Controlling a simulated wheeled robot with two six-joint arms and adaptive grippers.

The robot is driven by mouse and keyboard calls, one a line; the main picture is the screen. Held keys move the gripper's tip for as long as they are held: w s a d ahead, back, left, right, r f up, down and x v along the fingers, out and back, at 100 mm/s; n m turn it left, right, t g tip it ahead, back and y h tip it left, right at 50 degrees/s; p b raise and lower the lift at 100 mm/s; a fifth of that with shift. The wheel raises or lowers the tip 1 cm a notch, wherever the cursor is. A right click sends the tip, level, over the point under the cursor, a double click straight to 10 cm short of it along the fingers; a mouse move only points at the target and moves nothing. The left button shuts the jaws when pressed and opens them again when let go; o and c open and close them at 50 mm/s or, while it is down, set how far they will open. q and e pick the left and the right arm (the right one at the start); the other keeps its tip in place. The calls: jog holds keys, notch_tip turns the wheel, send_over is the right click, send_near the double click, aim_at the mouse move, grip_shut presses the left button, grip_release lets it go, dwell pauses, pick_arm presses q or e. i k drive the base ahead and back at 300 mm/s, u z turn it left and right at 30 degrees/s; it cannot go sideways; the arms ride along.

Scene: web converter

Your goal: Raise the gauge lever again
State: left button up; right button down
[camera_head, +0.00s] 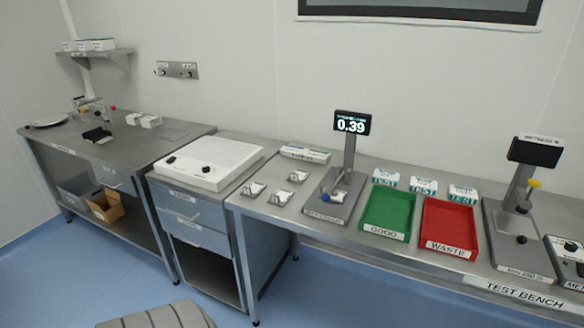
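A bench gauge (349,160) stands on the steel bench in the middle of the head view. Its display (351,124) is lit and reads 0.39. A second instrument (521,200) at the right has a dark display and a yellow part (534,184). Neither of my grippers is in view.
Green GOOD tray (388,237) and red WASTE tray (446,245) sit right of the gauge, small white boxes (423,185) behind them. Several small holders (281,197) and a white device (209,180) are to its left. The bench's front edge (350,239) is near the gauge.

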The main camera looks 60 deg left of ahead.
aim_at(326, 198)
jog(key=u, duration=1.1)
jog(key=i, duration=0.95)
jog(key=u, duration=0.95)
